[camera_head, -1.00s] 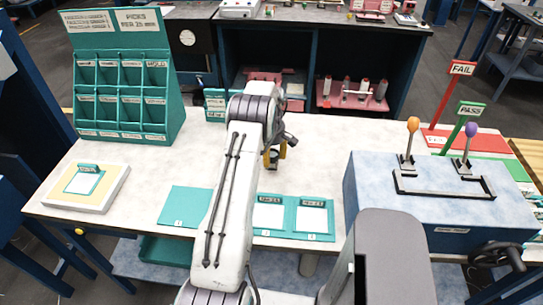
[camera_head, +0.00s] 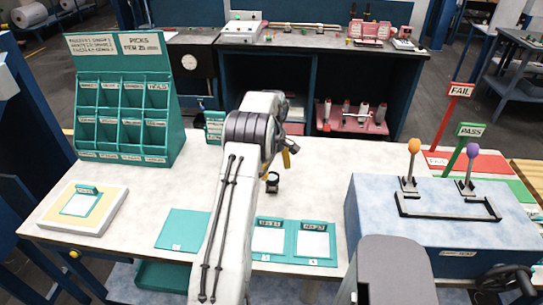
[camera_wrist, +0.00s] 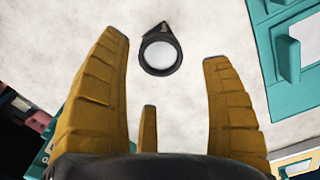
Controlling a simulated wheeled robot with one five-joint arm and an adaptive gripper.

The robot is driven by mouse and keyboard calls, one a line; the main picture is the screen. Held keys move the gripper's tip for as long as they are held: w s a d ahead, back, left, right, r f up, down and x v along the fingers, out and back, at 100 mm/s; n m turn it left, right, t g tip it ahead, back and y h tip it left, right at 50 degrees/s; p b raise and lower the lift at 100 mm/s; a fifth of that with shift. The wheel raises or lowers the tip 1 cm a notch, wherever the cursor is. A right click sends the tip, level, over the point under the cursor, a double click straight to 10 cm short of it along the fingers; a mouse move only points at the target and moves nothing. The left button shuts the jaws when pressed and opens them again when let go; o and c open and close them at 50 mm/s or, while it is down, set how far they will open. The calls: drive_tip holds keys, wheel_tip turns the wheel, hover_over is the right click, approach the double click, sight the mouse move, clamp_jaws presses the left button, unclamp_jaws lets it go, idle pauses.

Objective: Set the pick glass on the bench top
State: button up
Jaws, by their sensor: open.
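The pick glass (camera_head: 272,183), a small black-rimmed magnifier with a clear lens, stands on the pale bench top (camera_head: 330,175), just beyond the teal cards. In the wrist view the pick glass (camera_wrist: 160,54) shows as a dark ring with a short point at its top, beyond the fingers. My gripper (camera_head: 289,152), with yellow fingers, is above and slightly right of it in the head view. The fingers are spread wide and empty, with bare bench top between them and the glass. The gripper is partly hidden behind my arm.
A teal pigeonhole rack (camera_head: 125,115) stands at the back left and a cream pad (camera_head: 112,208) at the front left. Teal cards (camera_head: 315,245) lie along the front edge. A blue lever box (camera_head: 440,225) stands right, with PASS (camera_head: 470,131) and FAIL (camera_head: 461,90) signs behind.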

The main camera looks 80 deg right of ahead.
sight(272, 176)
wheel_tip(272, 176, up, 4)
drive_tip(key=b, duration=0.2)
drive_tip(key=shift+r+b, duration=0.1)
drive_tip(key=shift+b, duration=0.3)
drive_tip(key=shift+r, duration=1.05)
drive_tip(key=shift+w, duration=0.1)
drive_tip(key=w+a+r+h, duration=0.1)
drive_tip(key=w+a+r, duration=0.3)
drive_tip(key=w, duration=0.4)
drive_tip(key=w+a+r, duration=0.4)
drive_tip(key=w+a, duration=0.1)
drive_tip(key=w, duration=0.3)
drive_tip(key=w+a+r+n+t, duration=0.1)
drive_tip(key=w+a+r, duration=0.1)
drive_tip(key=w+a, duration=0.4)
drive_tip(key=w+a+r, duration=0.3)
drive_tip(key=w+a, duration=0.1)
drive_tip(key=a, duration=0.4)
drive_tip(key=a+n+t, duration=0.1)
drive_tip(key=a+t, duration=0.1)
drive_tip(key=a, duration=1.9)
drive_tip(key=s+a+f+t+y, duration=0.1)
drive_tip(key=s+a+f, duration=0.3)
drive_tip(key=s+a, duration=0.5)
drive_tip(key=a, duration=0.2)
drive_tip(key=shift+s+a+f+n, duration=0.3)
drive_tip(key=shift+s+f+n, duration=0.1)
